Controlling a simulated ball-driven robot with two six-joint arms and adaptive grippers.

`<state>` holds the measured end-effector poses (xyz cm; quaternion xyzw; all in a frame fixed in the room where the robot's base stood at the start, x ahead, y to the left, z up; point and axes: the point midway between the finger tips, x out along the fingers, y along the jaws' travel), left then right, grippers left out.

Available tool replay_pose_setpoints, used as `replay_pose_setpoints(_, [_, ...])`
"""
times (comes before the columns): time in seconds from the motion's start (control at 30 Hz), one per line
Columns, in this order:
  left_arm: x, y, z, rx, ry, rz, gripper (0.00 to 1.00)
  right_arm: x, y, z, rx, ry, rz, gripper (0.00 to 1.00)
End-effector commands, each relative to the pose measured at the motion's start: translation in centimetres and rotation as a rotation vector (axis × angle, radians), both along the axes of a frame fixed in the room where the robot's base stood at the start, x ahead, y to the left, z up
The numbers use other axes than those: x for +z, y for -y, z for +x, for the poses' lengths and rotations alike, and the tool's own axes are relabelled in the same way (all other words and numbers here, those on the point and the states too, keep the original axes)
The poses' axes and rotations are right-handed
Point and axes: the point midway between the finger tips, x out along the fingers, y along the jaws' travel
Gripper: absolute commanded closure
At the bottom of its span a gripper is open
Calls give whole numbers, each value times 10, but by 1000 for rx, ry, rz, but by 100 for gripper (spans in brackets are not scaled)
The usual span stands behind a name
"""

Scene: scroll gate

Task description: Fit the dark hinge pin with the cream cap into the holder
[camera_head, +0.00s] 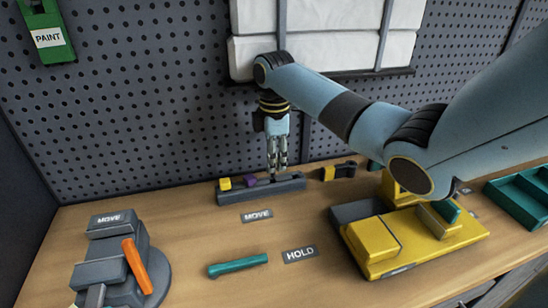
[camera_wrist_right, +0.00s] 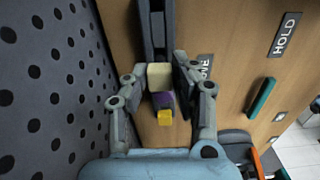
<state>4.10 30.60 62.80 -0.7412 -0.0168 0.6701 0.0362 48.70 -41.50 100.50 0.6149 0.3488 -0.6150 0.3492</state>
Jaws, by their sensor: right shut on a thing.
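My right gripper (camera_head: 277,168) points down over the right part of a long dark grey block (camera_head: 290,184) near the back wall. In the wrist view its fingers (camera_wrist_right: 160,76) are closed in around the cream cap (camera_wrist_right: 159,76) of the pin. The pin's dark shaft is hidden below the cap, so I cannot tell how deep it sits in the block. A purple cap (camera_head: 249,181) and a yellow cap (camera_head: 224,183) stand in a row to its left on the same block. I cannot tell for sure which part is the holder. My left gripper is not in view.
A yellow fixture (camera_head: 376,246) stands at right, with a green tray (camera_head: 522,196) beyond it. A grey device with an orange lever (camera_head: 137,266) is at front left. A teal bar (camera_head: 238,265) lies on the middle table. The pegboard (camera_head: 130,120) rises close behind.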

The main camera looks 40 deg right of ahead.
Motion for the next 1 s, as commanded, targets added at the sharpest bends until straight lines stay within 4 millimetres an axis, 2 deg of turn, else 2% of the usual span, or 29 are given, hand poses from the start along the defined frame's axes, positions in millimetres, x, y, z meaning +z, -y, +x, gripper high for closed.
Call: replay_pose_setpoints(1.0, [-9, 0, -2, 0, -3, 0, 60, -17, 0, 0, 0, 0, 0, 100])
